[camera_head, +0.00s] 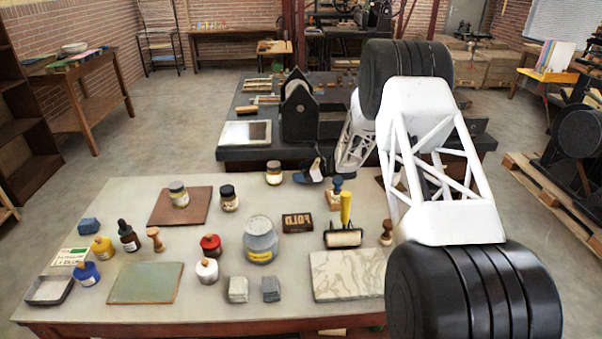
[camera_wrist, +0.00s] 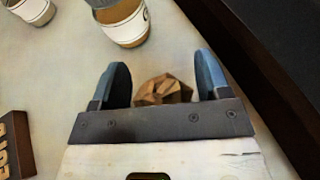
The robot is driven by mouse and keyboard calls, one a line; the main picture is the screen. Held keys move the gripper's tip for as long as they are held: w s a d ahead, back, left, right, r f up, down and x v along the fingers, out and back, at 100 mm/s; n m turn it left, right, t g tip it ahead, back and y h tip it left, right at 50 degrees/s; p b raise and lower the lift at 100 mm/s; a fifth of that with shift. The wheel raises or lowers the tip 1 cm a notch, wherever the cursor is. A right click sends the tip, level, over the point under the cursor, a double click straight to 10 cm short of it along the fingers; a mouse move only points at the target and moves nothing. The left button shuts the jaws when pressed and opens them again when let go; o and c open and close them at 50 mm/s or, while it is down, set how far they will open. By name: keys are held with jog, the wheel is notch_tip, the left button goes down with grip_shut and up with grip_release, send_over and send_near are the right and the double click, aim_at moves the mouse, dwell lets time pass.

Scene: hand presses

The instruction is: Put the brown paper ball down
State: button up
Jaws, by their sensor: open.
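The brown paper ball (camera_wrist: 163,91) shows in the wrist view as a crumpled, faceted lump between the two blue-grey fingers of my gripper (camera_wrist: 161,68). In the head view my gripper (camera_head: 314,172) is low at the table's back edge, right of a small white-labelled jar. The ball cannot be made out there.
The small jar (camera_head: 274,173) stands just left of my gripper; a brown lettered block (camera_head: 297,222) lies in front. A stamp and a yellow-handled roller (camera_head: 345,225) are to the right. The table's back edge (camera_wrist: 245,75) is close. Bare tabletop (camera_wrist: 65,75) lies left of the fingers.

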jog(key=v, duration=1.2)
jog(key=shift+a, duration=0.1)
jog(key=shift+w+r, duration=0.1)
dwell(0.3)
jog(key=s+d+r+m+t+h, duration=0.25)
jog(key=s+r+m+h, duration=0.25)
jog(key=r+m, duration=0.6)
jog(key=s+d+r+m+t+h, duration=0.2)
jog(key=s+r+m+t+h, duration=0.25)
jog(key=r+m, duration=0.7)
jog(key=s+d+r+m+g+h, duration=0.1)
jog(key=s+r+m+h, duration=0.15)
jog(key=s+m, duration=0.4)
jog(key=s+d+r+m+g+h, duration=0.1)
jog(key=s+r+m+h, duration=0.2)
jog(key=s, duration=0.6)
jog(key=s+a+f+m+g, duration=0.1)
jog(key=s+m, duration=0.5)
jog(key=s, duration=0.6)
jog(key=s+a+f+m+g+y, duration=0.1)
jog(key=s+a+m+g, duration=0.2)
jog(key=s, duration=1)
jog(key=s+a+f+m+g+y, duration=0.1)
jog(key=s+a+m+g, duration=0.1)
jog(key=s+m, duration=0.6)
jog(key=s+g, duration=0.1)
jog(key=s, duration=0.4)
jog(key=shift+s+m+g, duration=0.2)
jog(key=shift+m+g, duration=0.1)
jog(key=shift+g, duration=0.1)
